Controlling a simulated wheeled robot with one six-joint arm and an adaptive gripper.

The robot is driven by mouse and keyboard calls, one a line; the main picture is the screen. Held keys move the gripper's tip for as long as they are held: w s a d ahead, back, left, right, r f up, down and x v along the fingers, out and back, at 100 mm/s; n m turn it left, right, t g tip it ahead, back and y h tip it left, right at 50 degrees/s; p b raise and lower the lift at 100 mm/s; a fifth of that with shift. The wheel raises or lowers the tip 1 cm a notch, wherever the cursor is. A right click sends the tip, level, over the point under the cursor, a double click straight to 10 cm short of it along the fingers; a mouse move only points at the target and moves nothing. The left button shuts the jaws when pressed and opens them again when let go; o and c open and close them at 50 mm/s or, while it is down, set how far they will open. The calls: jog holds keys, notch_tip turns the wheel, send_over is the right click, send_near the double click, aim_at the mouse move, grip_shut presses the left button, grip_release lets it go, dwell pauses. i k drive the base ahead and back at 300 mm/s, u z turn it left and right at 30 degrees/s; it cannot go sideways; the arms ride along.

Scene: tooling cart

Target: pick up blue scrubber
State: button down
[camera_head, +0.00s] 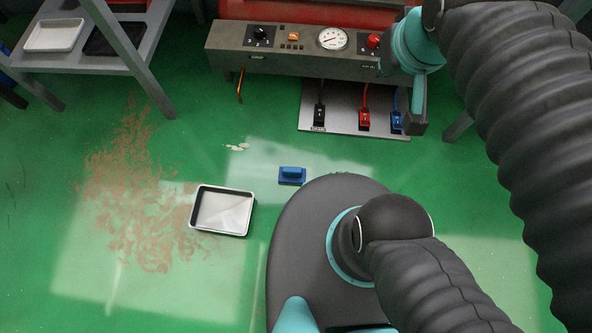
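The blue scrubber (291,175) lies on the green floor near the middle of the view, just beyond my dark base. It has a flat blue pad with a raised, darker blue handle on top. My arm's end hangs at the upper right, in front of the cart panel. My gripper (416,123) seems to be the dark part below the teal wrist, well to the right of and above the scrubber in the picture. Its fingers cannot be made out, and nothing is clearly held in it.
A control panel (225,48) with knobs and a gauge stands behind, above a grey plate (343,121) with black, red and blue connectors. A grey shelf (118,66) stands upper left.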

aim_at(292, 175)
jog(key=u, duration=1.15)
jog(key=k, duration=1.3)
jog(key=z, duration=0.45)
